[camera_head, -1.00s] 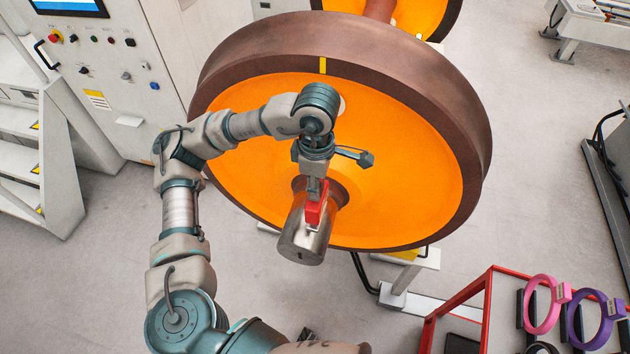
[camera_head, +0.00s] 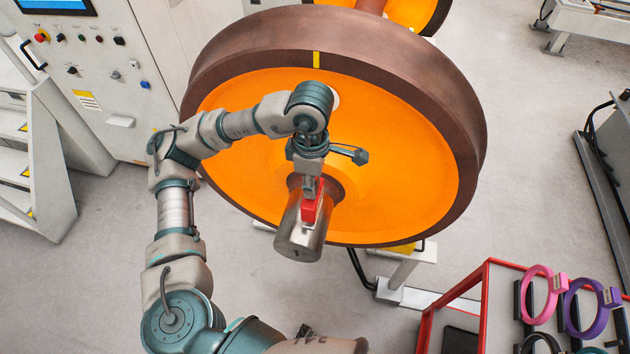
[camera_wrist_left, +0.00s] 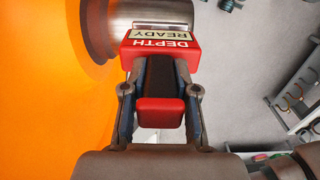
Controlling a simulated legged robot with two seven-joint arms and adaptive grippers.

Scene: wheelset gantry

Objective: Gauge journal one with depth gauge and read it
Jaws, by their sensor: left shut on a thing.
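The red depth gauge (camera_head: 312,208) is at the steel journal (camera_head: 300,238), which sticks out from the hub of the orange wheel (camera_head: 400,165). My left gripper (camera_head: 312,190) is shut on the gauge. In the left wrist view the gauge (camera_wrist_left: 160,52) sits between the fingers of my left gripper (camera_wrist_left: 160,95), with the journal (camera_wrist_left: 155,12) just beyond it. A label on the gauge shows "DEPTH" and "READY", upside down. The gauge overlaps the journal in both views; I cannot tell whether they touch. My right gripper is not in view.
A red-framed cart (camera_head: 486,300) at the lower right holds a pink ring gauge (camera_head: 538,292) and a purple one (camera_head: 590,310). A control cabinet (camera_head: 100,90) and white steps (camera_head: 45,170) stand at the left.

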